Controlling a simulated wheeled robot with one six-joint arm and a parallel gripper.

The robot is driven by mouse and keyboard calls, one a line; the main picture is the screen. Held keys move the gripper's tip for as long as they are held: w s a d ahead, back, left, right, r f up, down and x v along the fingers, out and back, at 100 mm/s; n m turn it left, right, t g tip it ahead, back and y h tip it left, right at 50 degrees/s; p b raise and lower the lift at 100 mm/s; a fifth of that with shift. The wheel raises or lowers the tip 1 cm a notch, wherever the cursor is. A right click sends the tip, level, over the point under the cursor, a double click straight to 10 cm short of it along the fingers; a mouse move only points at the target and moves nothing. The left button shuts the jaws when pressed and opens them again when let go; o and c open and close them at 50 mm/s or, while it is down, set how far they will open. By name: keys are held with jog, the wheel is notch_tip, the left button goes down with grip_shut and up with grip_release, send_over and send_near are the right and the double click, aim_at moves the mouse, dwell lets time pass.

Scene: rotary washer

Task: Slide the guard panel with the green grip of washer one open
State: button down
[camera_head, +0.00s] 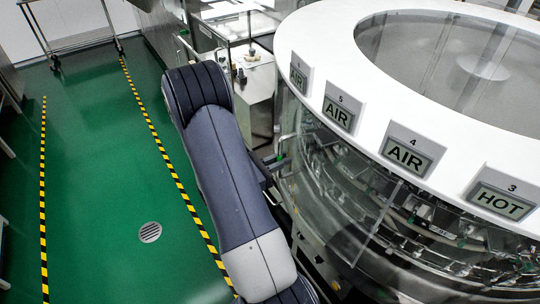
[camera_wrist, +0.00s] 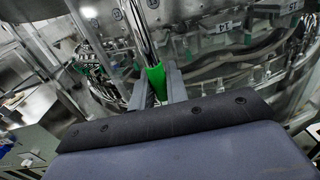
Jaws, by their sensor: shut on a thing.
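The green grip (camera_wrist: 156,78) shows in the wrist view on a shiny metal bar (camera_wrist: 141,35) that rises from it. My gripper (camera_wrist: 158,92) is shut on the green grip, with one grey finger on each side of it. In the head view my arm reaches down to the left side of the round washer (camera_head: 400,95), which has a white top ring. Its clear curved guard panels (camera_head: 345,195) hang below the ring. My arm largely hides my gripper there, and I cannot make out the green grip. How far the panel stands open is unclear.
Signs reading AIR (camera_head: 407,155) and HOT (camera_head: 500,202) sit on the ring. A metal bench (camera_head: 240,30) with a box stands behind my arm. Green floor (camera_head: 95,170) with striped yellow-black lines and a round drain (camera_head: 150,232) is clear at left.

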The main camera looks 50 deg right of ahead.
jog(key=shift+s+a, duration=0.15)
jog(key=c, duration=1.5)
grip_release()
jog(key=shift+o, duration=0.2)
jog(key=shift+w+a, duration=0.2)
jog(key=shift+w, duration=0.05)
jog(key=b+v, duration=0.2)
jog(key=v, duration=0.8)
jog(key=shift+a, duration=0.3)
jog(key=shift+d+r, duration=0.1)
